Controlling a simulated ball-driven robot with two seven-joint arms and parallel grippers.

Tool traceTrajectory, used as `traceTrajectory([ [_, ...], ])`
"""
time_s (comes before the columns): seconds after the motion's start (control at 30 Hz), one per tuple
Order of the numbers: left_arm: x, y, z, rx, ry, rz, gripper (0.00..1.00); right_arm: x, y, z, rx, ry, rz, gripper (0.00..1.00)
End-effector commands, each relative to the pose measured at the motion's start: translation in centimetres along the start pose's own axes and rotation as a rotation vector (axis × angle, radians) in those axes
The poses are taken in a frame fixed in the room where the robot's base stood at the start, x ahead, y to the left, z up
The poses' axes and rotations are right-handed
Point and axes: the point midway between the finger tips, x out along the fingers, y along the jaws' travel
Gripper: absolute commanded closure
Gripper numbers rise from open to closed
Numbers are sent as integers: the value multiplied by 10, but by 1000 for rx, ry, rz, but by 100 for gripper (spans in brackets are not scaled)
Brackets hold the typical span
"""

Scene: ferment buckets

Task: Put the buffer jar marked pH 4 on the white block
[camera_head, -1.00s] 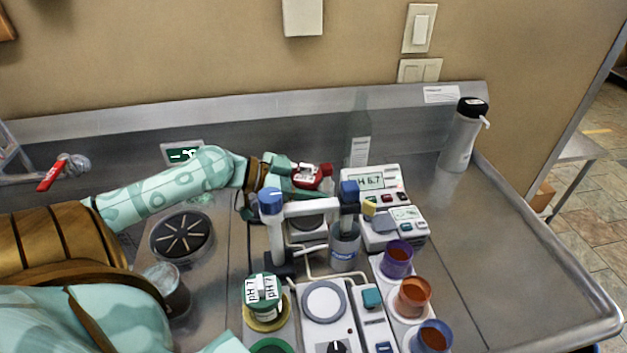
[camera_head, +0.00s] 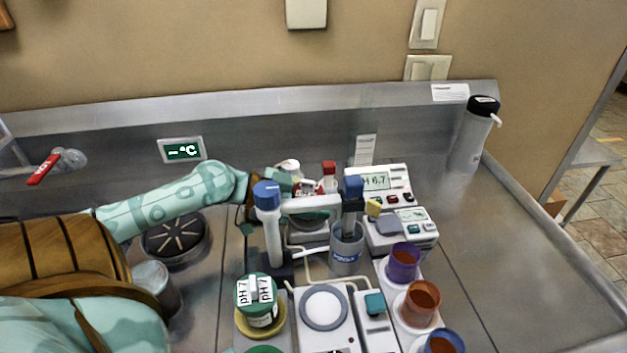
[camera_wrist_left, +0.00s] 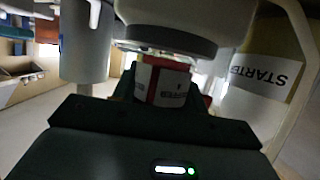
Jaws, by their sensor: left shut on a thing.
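My left gripper (camera_head: 304,197) reaches in behind the pH meter's electrode stand and is partly hidden by its white arm. It is shut on a small jar with a red and white label (camera_head: 308,187); the jar also shows between the fingers in the left wrist view (camera_wrist_left: 162,82). Its pH mark is too small to read. A green-lidded jar marked pH 7 (camera_head: 257,300) stands on a yellow ring at the front. A pale block-like base (camera_head: 309,238) shows below the gripper; I cannot tell if it is the white block. My right gripper is not in view.
The electrode stand (camera_head: 270,230) with blue caps stands in front of my gripper, beside a grey cup (camera_head: 346,250). The meter (camera_head: 378,182), a red-capped bottle (camera_head: 329,172) and purple (camera_head: 403,262) and orange (camera_head: 420,303) cups crowd the right.

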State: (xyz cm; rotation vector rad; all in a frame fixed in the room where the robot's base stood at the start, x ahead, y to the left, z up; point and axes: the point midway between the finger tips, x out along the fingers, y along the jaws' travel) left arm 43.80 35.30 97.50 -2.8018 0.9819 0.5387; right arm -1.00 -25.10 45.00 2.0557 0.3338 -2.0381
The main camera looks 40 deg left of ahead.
Motion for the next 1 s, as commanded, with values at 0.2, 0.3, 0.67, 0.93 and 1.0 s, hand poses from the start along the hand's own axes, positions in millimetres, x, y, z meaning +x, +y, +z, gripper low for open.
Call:
traceTrajectory([
  [0.2,2,0,5,0,1,0,100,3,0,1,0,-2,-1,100],
  [0.3,3,0,6,0,0,0,100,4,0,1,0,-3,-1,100],
  [0.67,3,0,7,0,0,0,31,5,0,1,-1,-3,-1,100],
  [0.93,-12,0,6,-3,0,-1,31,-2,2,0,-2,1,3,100],
  [1.0,-27,0,6,-4,-1,-2,31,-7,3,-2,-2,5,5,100],
])
